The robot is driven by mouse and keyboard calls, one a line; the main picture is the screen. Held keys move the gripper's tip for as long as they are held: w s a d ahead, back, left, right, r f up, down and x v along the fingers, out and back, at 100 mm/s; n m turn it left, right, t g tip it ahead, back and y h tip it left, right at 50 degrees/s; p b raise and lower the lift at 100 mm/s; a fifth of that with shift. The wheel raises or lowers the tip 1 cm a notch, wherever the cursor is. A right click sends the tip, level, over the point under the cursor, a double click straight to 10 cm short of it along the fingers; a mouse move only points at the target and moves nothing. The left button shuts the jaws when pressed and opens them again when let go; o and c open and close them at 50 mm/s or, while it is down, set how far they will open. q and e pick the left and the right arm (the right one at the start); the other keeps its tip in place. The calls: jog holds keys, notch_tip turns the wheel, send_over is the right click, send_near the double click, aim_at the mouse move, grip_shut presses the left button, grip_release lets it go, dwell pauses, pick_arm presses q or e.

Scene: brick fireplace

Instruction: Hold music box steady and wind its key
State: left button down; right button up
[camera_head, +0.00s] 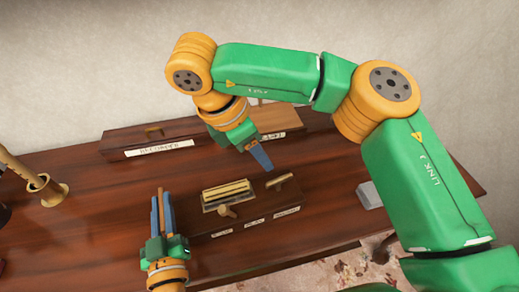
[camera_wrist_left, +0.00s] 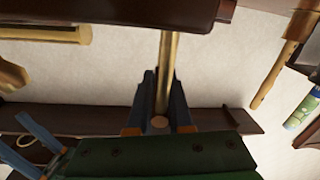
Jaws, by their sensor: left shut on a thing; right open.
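The music box, a dark wooden box (camera_head: 262,214), sits mid-table with a brass comb-like part (camera_head: 228,194) on top. A brass knob (camera_head: 227,210) is at its front and a short brass bar (camera_head: 281,180) is at its right. My left gripper (camera_head: 162,212), beside the box's left side, is shut on a brass rod. In the left wrist view the rod (camera_wrist_left: 168,70) runs between the fingers up to a dark wooden edge (camera_wrist_left: 110,12). My right gripper (camera_head: 262,157) is open above the box's back right and appears empty. Whether it touches the box is unclear.
A long wooden box (camera_head: 205,126) with paper labels stands at the back of the table. A brass holder (camera_head: 49,189) with a rod is at the left. A pale grey block (camera_head: 369,194) lies to the right. Bare tabletop (camera_head: 100,215) shows left of my left gripper.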

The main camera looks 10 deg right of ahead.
pick_arm(q)
jog(key=c, duration=0.7)
grip_release()
jog(key=shift+c, duration=0.2)
